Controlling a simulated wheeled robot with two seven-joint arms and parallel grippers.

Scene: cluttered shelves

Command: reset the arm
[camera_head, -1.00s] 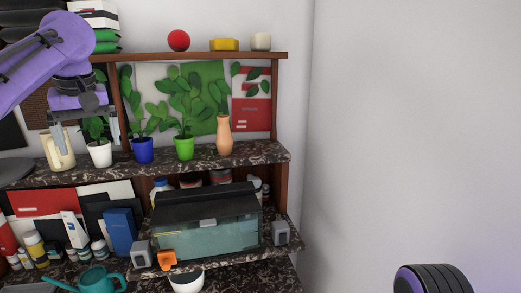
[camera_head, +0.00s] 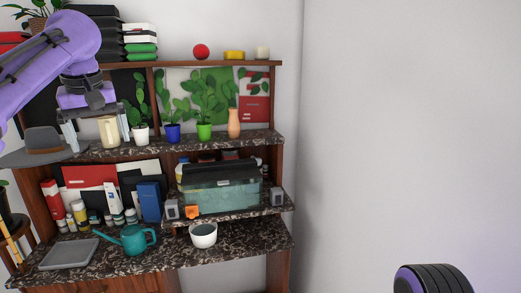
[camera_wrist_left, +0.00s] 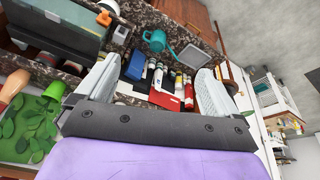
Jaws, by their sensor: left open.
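My left arm is purple and comes in from the upper left in the head view. Its left gripper (camera_head: 97,131) has its two pale fingers spread apart, pointing down in front of the shelves. Nothing is held between them. A cream pitcher (camera_head: 108,130) shows behind the fingers, and a grey hat (camera_head: 42,148) is just below and left of them. In the left wrist view the left gripper (camera_wrist_left: 156,88) is also open, with books and bottles seen beyond the gap.
Several potted plants (camera_head: 204,131) and an orange vase (camera_head: 234,123) line the middle shelf. Below are a fish tank (camera_head: 222,197), a white bowl (camera_head: 204,235), a teal watering can (camera_head: 133,240) and a grey tray (camera_head: 68,254).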

